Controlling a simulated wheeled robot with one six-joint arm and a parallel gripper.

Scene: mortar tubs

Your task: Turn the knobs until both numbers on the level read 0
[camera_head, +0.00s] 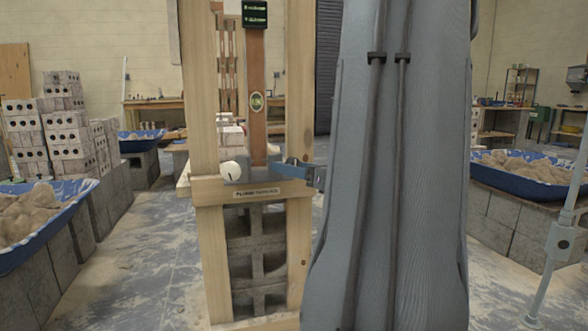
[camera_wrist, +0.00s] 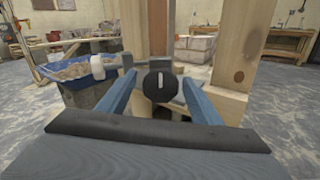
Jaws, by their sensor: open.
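The brown level (camera_head: 257,120) stands upright in a wooden frame (camera_head: 203,90), with a round vial midway up. Its black display (camera_head: 255,14) at the top shows two green lines, too small to read. A white knob (camera_head: 231,171) with a dark mark sits low at the frame's left. A black knob (camera_wrist: 160,87) with a white, nearly upright mark shows in the wrist view. My gripper (camera_wrist: 160,79) is open, with one blue finger on each side of the black knob. I cannot tell whether they touch it. In the head view, my gripper (camera_head: 301,172) is right of the level's foot.
Blue mortar tubs stand on blocks at left (camera_head: 45,225) and right (camera_head: 525,178). Stacked blocks (camera_head: 70,125) stand at the far left. A labelled crossbar (camera_head: 258,191) runs below the level, with grey blocks (camera_head: 257,255) under it. Dusty floor (camera_head: 150,260) is clear left of the frame.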

